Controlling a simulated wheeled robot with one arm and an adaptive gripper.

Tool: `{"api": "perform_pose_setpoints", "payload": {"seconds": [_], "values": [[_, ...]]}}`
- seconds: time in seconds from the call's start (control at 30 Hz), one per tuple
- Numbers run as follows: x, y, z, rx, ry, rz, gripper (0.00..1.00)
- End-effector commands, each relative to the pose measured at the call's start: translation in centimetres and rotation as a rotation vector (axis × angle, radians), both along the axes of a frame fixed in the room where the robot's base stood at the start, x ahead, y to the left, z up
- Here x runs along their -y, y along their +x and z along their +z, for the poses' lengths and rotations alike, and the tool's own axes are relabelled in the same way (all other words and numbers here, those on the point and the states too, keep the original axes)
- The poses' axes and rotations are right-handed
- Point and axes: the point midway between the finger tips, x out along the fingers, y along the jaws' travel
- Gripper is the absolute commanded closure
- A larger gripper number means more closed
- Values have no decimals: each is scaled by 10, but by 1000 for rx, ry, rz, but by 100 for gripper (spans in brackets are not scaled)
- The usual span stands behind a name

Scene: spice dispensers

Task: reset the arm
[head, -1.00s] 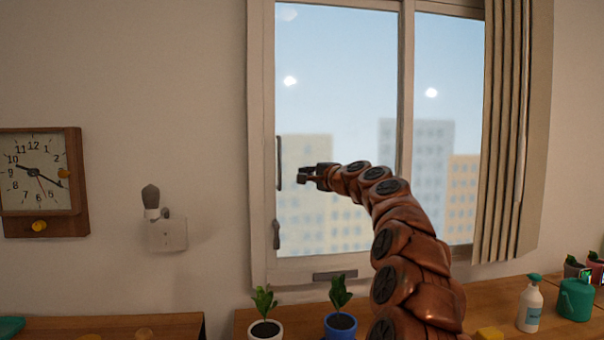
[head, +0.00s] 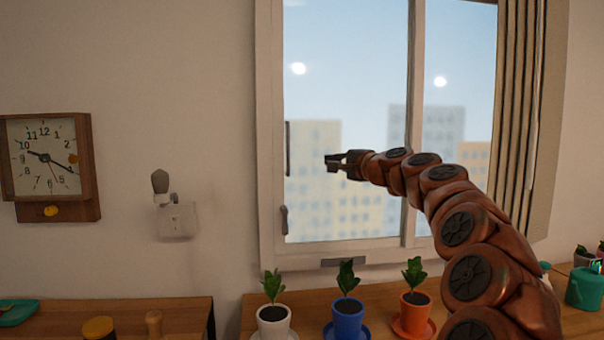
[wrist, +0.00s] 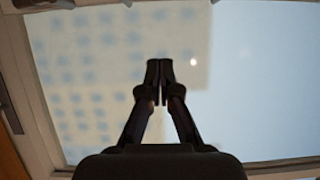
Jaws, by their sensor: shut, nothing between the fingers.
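My gripper (head: 334,160) is at the end of my copper-coloured arm, up in front of the window (head: 350,90) in the head view. It points left. In the wrist view my gripper (wrist: 160,68) has its two dark fingertips together, with nothing between them, against the window pane. No spice dispenser can be made out for certain in these frames.
Potted plants in a white pot (head: 273,321), a blue pot (head: 347,318) and an orange pot (head: 413,312) stand on the wooden counter (head: 300,310) below the arm. A clock (head: 48,165) and a wall fitting (head: 176,218) are at left. A teal watering can (head: 584,288) stands at right.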

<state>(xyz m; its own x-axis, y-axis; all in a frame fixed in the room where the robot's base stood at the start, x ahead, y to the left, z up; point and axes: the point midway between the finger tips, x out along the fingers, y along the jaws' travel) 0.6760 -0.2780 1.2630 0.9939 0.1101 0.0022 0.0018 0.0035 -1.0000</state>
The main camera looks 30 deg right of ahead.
Motion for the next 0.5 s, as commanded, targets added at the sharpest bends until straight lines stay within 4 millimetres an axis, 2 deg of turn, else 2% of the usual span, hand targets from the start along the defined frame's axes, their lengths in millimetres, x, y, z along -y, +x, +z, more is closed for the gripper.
{"api": "perform_pose_setpoints", "payload": {"seconds": [0.17, 0.27, 0.37, 0.47, 0.5], "values": [[-1, -1, 0, -2, -1, 2, 100], [-13, 0, -5, -16, -15, 23, 100], [-47, 1, -17, -57, -57, 83, 100], [-99, -4, -36, -120, -128, 177, 100], [-122, -7, -48, -151, -161, 221, 100]]}}
